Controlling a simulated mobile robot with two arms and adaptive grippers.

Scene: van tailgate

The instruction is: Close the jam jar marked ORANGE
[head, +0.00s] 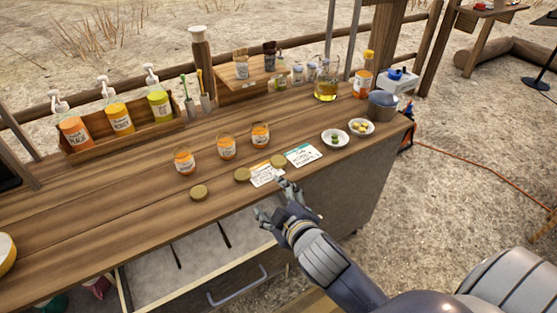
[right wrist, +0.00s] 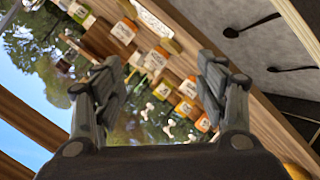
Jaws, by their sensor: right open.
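Three open jam jars with orange contents stand in a slanting row on the wooden counter: a left jar (head: 184,162), a middle jar (head: 227,148) and a right jar (head: 260,134). Their labels are too small to read, so I cannot tell which is ORANGE. Three gold lids lie in front of them: a left lid (head: 198,193), a middle lid (head: 242,174) and a right lid (head: 278,161). My right gripper (head: 270,198) is open and empty at the counter's front edge, close to the middle and right lids. Its spread fingers (right wrist: 160,85) show in the right wrist view. My left gripper is out of view.
Two cards, one orange-topped (head: 266,176) and one green-topped (head: 303,155), lie near the lids. Two small bowls (head: 335,138) (head: 361,128) stand to the right. A bottle rack (head: 125,138) and a glass jug (head: 326,86) stand behind. An open drawer (head: 190,270) lies below the front edge.

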